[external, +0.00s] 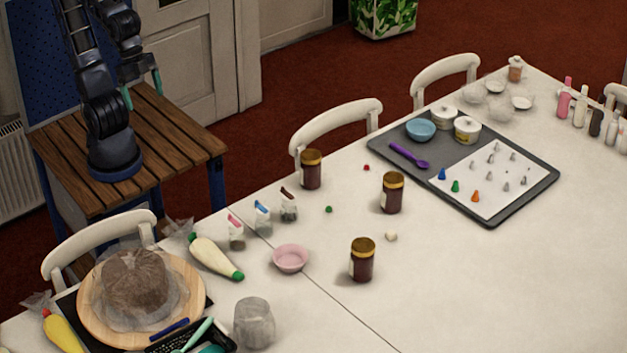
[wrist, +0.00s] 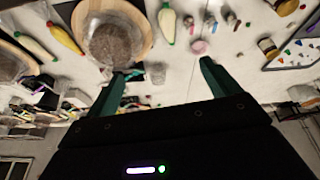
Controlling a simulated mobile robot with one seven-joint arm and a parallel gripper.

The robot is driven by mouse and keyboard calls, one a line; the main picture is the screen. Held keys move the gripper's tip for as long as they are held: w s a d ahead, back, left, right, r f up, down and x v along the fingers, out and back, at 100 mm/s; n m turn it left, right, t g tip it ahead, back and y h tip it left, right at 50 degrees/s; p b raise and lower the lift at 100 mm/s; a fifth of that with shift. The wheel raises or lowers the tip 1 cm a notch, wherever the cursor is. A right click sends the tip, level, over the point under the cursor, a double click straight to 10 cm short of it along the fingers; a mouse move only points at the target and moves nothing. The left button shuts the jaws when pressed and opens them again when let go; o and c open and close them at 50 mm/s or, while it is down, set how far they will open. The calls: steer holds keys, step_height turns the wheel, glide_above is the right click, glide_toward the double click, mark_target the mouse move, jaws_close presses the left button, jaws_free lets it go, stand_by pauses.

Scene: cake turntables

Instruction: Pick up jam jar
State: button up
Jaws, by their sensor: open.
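Several dark jam jars with yellow lids stand upright on the white table in the external view: one near the chair (external: 311,170), one by the grey tray (external: 392,194), and one nearer the camera (external: 362,262). In the wrist view, jars show at the right, one at the top edge (wrist: 286,7) and one lower (wrist: 268,47). My gripper (external: 142,89) is open and empty, raised above the wooden stand, off the table and well apart from all the jars. Its two green fingers (wrist: 162,69) are spread in the wrist view.
The white table (external: 330,310) also holds a pink bowl (external: 290,259), piping bags (external: 216,257), small packets, a clear cup (external: 254,323) and a cake on a round wooden board (external: 95,320). A grey tray (external: 385,150) lies right of the jars. White chairs (external: 335,122) line the near-arm edge.

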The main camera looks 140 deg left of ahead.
steer(key=w+a+r+n+g, duration=0.1)
steer(key=w+a+r+n, duration=0.15)
steer(key=w, duration=0.65)
steer(key=w+a+r+n, duration=0.1)
steer(key=w+a+n, duration=0.15)
steer(key=w, duration=0.55)
steer(key=n+g, duration=0.3)
steer(key=n, duration=0.7)
glide_above(365, 247)
step_height(365, 247, down, 31)
steer(key=shift+w+a+f+n, duration=0.15)
steer(key=shift+f+n, duration=0.15)
steer(key=shift+f, duration=0.2)
steer(key=shift+s+f, duration=0.15)
steer(key=shift+f, duration=2.45)
steer(key=shift+s+f, duration=0.1)
steer(key=shift+f, duration=2.5)
steer(key=shift+r, duration=0.1)
jaws_close()
